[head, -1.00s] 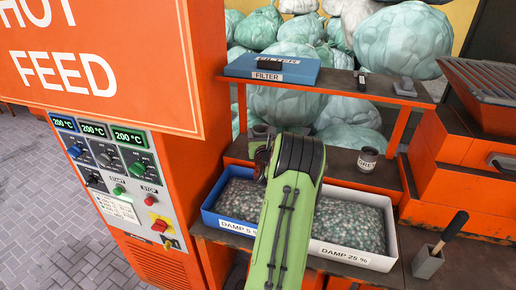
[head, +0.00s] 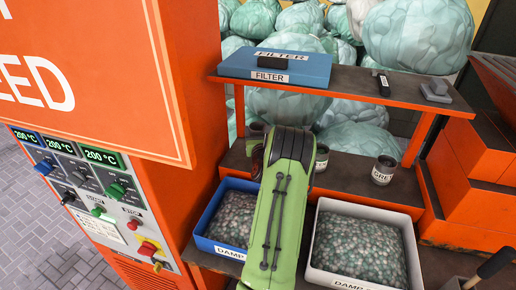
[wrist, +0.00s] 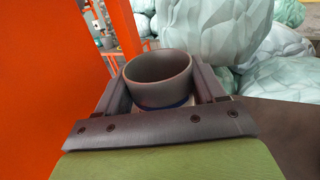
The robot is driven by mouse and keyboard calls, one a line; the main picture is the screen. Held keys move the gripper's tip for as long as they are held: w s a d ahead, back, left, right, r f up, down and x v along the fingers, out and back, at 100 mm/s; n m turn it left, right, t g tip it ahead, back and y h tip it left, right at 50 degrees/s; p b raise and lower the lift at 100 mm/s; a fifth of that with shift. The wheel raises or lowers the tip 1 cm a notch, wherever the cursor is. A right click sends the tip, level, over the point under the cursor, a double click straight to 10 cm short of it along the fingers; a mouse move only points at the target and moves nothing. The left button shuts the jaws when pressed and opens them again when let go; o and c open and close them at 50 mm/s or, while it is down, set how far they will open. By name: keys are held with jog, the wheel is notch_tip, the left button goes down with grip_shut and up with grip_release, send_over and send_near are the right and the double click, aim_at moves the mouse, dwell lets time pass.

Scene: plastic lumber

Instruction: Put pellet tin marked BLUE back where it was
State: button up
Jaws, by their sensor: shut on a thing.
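My gripper (wrist: 162,88) is shut on a dark grey, open-topped tin (wrist: 158,72) with a blue band low on its side. The tin stands upright between the fingers, and its marking cannot be read. On the lower shelf (head: 345,184), a tin labelled GRE… (head: 383,170) stands right of my arm. Another tin (head: 321,158) is partly hidden behind the arm.
A blue FILTER box (head: 277,66), a black object (head: 383,85) and a grey object (head: 435,91) lie on the upper shelf. A blue-rimmed pellet tray (head: 212,205) and a white pellet tray (head: 318,262) stand in front. Bare lower shelf shows between and right of the tins.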

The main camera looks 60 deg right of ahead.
notch_tip(320, 180, down, 5)
jog(key=shift+w+d+f+b, duration=0.1)
jog(key=shift+w+d+b, duration=0.05)
jog(key=shift+b, duration=0.55)
jog(key=o, duration=1.1)
jog(key=shift+r, duration=0.2)
jog(key=b+v, duration=0.9)
jog(key=v, duration=0.3)
jog(key=shift+f, duration=0.1)
